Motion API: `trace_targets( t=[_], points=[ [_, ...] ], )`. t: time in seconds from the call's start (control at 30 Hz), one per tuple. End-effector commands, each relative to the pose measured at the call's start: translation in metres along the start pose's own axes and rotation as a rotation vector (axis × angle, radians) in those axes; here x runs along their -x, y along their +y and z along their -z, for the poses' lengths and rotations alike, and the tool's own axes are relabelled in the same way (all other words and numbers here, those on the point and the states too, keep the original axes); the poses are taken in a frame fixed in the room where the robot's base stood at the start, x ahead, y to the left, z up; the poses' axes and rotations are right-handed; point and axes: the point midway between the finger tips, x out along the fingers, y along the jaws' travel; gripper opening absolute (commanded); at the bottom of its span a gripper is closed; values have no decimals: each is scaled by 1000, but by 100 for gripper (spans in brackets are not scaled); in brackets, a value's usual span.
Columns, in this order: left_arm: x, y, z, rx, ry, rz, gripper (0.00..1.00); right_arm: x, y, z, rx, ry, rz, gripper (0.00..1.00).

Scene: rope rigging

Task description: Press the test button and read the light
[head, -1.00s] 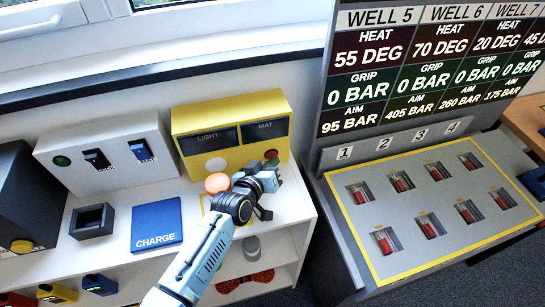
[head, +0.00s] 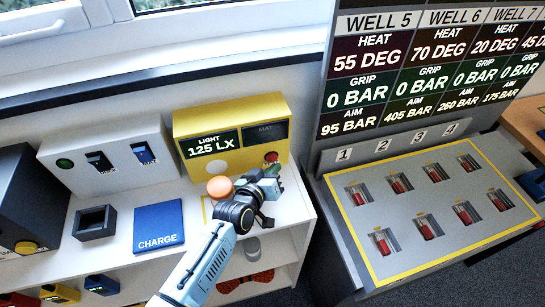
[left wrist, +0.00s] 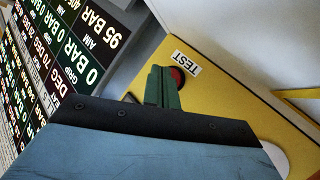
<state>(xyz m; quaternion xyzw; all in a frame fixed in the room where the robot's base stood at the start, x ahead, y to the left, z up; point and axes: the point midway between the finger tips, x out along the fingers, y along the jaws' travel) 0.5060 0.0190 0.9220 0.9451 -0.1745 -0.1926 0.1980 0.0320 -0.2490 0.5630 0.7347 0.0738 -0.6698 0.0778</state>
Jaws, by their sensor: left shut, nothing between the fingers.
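The yellow box (head: 230,138) stands on the white shelf top. Its light display (head: 210,144) is lit and reads "LIGHT 125 LX". The mat display (head: 265,132) beside it is dark, with only its "MAT" label showing. The red test button (left wrist: 177,78) sits beside a "TEST" label (left wrist: 186,62) in the left wrist view. My left gripper (head: 273,172) is shut and empty in front of the box's right side. Its green fingertips (left wrist: 163,88) overlap the button's edge and seem to touch it; part of the button is hidden. My right gripper is not in view.
An orange ball (head: 220,187) shows just left of my left gripper. A blue charge pad (head: 158,226), a dark open box (head: 95,222) and a white switch box (head: 105,160) are to the left. A grey panel with red switches (head: 430,205) stands to the right.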

Motion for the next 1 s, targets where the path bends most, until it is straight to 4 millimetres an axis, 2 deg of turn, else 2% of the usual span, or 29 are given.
trace_targets(
  t=[0.3, 0.7, 1.0],
  points=[
    [2, 1, -2, 0, -1, 0, 0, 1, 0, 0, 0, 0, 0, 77],
    [29, 21, -20, 1, -2, 0, 0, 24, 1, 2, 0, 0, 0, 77],
    [35, 26, -26, 0, 0, -1, 0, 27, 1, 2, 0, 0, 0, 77]
  ],
)
